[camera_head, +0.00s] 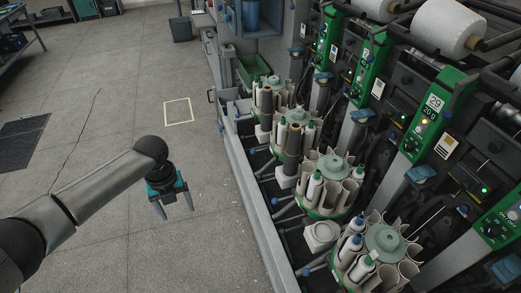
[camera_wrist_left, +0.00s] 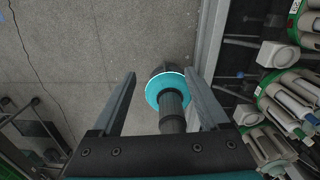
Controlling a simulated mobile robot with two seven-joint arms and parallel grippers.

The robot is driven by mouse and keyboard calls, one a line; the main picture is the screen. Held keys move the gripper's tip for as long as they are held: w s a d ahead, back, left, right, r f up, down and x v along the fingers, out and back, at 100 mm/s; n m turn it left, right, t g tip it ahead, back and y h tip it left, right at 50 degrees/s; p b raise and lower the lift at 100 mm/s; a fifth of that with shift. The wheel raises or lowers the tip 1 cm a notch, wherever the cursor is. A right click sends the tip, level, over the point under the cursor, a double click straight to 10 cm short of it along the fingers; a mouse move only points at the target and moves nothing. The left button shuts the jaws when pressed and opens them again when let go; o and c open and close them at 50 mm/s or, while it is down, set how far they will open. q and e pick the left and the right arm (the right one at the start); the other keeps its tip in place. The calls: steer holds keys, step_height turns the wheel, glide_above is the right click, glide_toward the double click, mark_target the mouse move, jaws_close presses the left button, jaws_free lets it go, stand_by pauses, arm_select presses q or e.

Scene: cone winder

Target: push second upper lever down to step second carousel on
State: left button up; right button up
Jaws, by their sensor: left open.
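My left gripper (camera_head: 177,211) hangs over the floor, open and empty, fingers pointing down, well left of the machine. Blue-tipped levers stick out toward the aisle, such as one near the front (camera_head: 306,272) and others farther back (camera_head: 274,201) (camera_head: 251,151). I cannot tell which is the second upper lever. No lever is touched. My right gripper is not seen.
A long grey rail (camera_head: 246,190) edges the machine on the aisle side. Green control panels (camera_head: 425,115) and large white cones (camera_head: 440,25) stand above the carousels. A green bin (camera_head: 252,70) is at the far end. The grey floor (camera_head: 120,110) is mostly clear.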

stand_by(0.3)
